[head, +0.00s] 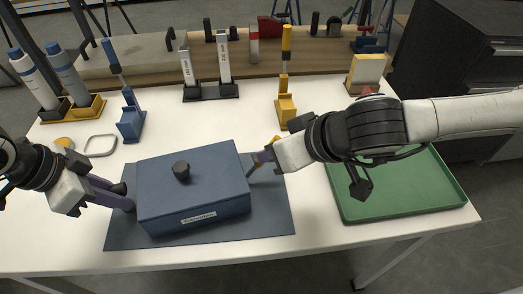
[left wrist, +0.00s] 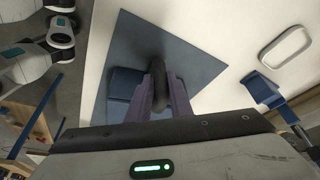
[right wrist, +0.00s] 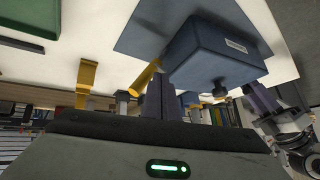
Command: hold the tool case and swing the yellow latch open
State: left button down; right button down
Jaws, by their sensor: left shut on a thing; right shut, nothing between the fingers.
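The blue tool case (head: 192,190) lies on a dark blue mat (head: 270,219), with a black knob (head: 181,170) on its top. My left gripper (head: 128,197) is at the case's left side, shut on its black handle, which shows as a thick dark loop between the fingers in the left wrist view (left wrist: 159,84). My right gripper (head: 257,162) is shut and empty at the case's right side. The yellow latch (right wrist: 146,77) is a slanted bar right beside its fingertips in the right wrist view; whether they touch I cannot tell. The fingers partly hide the latch.
A green tray (head: 444,200) lies at the right, under my right forearm. Behind the case stand a yellow holder (head: 286,112), a blue holder (head: 130,124) and a dark rack (head: 211,93). A grey ring (head: 101,146) lies at the left. The table front is clear.

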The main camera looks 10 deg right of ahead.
jog(key=shift+a+f, duration=0.1)
jog(key=shift+a, duration=0.5)
jog(key=shift+s+d, duration=0.1)
jog(key=v, duration=0.7)
jog(key=shift+r, duration=0.2)
pick_arm(q)
jog(key=c, duration=1.5)
grip_release()
jog(key=shift+r, duration=0.15)
